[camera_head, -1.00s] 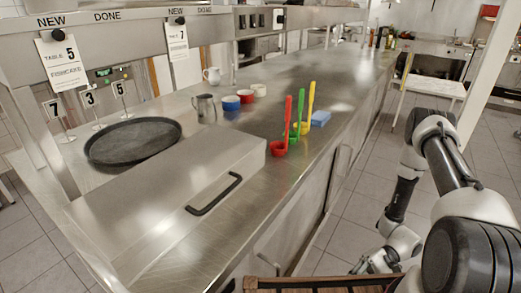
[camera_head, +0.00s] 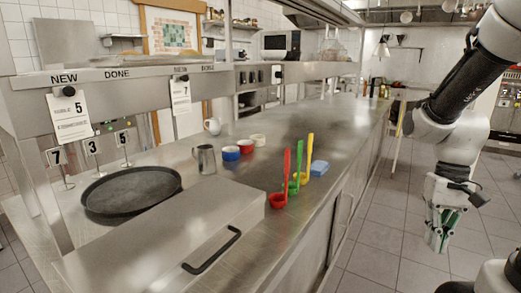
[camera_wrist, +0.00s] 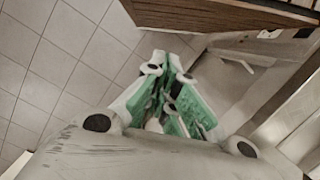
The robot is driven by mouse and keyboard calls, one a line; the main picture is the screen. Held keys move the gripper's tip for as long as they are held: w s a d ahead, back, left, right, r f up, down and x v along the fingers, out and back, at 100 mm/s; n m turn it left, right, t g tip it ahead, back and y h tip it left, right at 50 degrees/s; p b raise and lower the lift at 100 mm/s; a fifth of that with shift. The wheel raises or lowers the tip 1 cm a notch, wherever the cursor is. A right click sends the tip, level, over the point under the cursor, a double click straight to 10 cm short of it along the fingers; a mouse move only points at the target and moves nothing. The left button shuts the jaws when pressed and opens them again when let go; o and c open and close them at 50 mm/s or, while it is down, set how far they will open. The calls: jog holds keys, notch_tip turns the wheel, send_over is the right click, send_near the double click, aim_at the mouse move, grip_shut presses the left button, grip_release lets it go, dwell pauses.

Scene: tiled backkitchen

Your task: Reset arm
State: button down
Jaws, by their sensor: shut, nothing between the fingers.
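My gripper (camera_head: 437,243) hangs at the right of the head view, fingers pointing down above the floor tiles. It is clear of the counter (camera_head: 329,110) and to its right. In the wrist view my gripper (camera_wrist: 172,62) has its green-padded fingers together, with nothing between them. My arm is raised and bent above it.
On the counter are a black round tray (camera_head: 131,190), a metal lidded box (camera_head: 165,240), a metal jug (camera_head: 205,158), several small bowls, red, green and yellow ladles (camera_head: 286,175) and a blue block (camera_head: 319,168). The floor (camera_head: 385,240) beside the counter is clear.

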jog(key=s+a+r+n+t+h, duration=0.1)
jog(key=r+t, duration=0.5)
jog(key=r, duration=0.6)
jog(key=s+a+n, duration=0.1)
jog(key=s, duration=0.1)
jog(key=shift+s+r+t, duration=0.15)
jog(key=shift+s+t, duration=0.2)
jog(key=shift+t, duration=0.05)
jog(key=shift+a, duration=0.2)
